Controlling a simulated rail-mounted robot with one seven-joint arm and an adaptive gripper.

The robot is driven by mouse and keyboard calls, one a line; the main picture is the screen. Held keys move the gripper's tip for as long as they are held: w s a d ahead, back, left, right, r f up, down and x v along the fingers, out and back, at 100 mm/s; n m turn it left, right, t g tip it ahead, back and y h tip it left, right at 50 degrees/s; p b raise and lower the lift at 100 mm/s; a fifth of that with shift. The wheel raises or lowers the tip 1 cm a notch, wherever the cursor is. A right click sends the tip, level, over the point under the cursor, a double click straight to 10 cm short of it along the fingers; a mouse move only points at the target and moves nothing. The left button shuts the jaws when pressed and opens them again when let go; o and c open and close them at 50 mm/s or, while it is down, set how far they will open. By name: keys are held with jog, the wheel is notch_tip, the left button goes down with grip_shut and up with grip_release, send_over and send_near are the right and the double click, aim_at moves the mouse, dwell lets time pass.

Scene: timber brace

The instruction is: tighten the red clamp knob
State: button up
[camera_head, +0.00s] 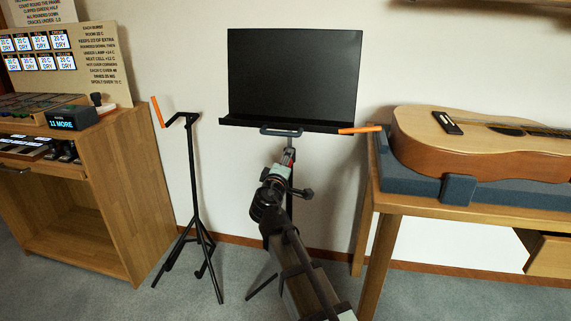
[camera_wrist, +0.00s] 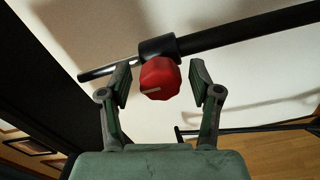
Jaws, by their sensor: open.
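The red clamp knob (camera_wrist: 160,79) shows in the wrist view, with a pale mark on its face. It sits on a black collar (camera_wrist: 158,47) around a dark tube. My gripper (camera_wrist: 160,83) is open, with one finger on each side of the knob. A gap shows between the knob and the right finger; the left finger is closer, and I cannot tell if it touches. In the head view, my gripper (camera_head: 288,150) is at the post of the black music stand (camera_head: 293,75), just below its tray. A small red patch shows there, partly hidden by my gripper.
A thinner black stand (camera_head: 191,150) with an orange-tipped arm stands to the left. A wooden cabinet (camera_head: 130,190) is at the far left. A guitar (camera_head: 480,140) lies on blue foam on a wooden table (camera_head: 440,208) at the right. An orange stick (camera_head: 360,130) juts from the music stand's tray.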

jog(key=s+a, duration=0.1)
jog(key=s, duration=1.1)
jog(key=shift+a, duration=0.35)
jog(key=s+d+f+m+g+p, duration=0.2)
jog(key=d+f+g+p, duration=0.15)
jog(key=f, duration=0.55)
jog(key=s+d+f+m+g+p, duration=0.1)
jog(key=d+f+m+g+p, duration=0.15)
jog(key=f+g, duration=0.45)
jog(key=s+d+f+m+g+p, duration=0.35)
jog(key=s+d+f+p, duration=0.35)
jog(key=s+f+p, duration=0.5)
jog(key=s+d+f+m+g+p, duration=0.1)
jog(key=s+d+f+g+p, duration=0.15)
jog(key=s+p, duration=0.35)
jog(key=s+d+f+m+g+p, duration=0.1)
jog(key=s+d+g+p, duration=0.3)
jog(key=s, duration=0.3)
jog(key=s+d+r+m+g+y+p, duration=0.1)
jog(key=s+d+r+g+p, duration=0.1)
jog(key=s+p, duration=0.5)
jog(key=s+d+r+m+g+y+p, duration=0.1)
jog(key=s+d+r+m+g+p, duration=0.1)
jog(key=s+p, duration=0.5)
jog(key=s+d+r, duration=0.1)
jog(key=s+r, duration=0.1)
jog(key=s, duration=0.2)
jog(key=shift+d+r+y, duration=0.15)
jog(key=shift+r+y, duration=0.15)
jog(key=shift+r, duration=0.05)
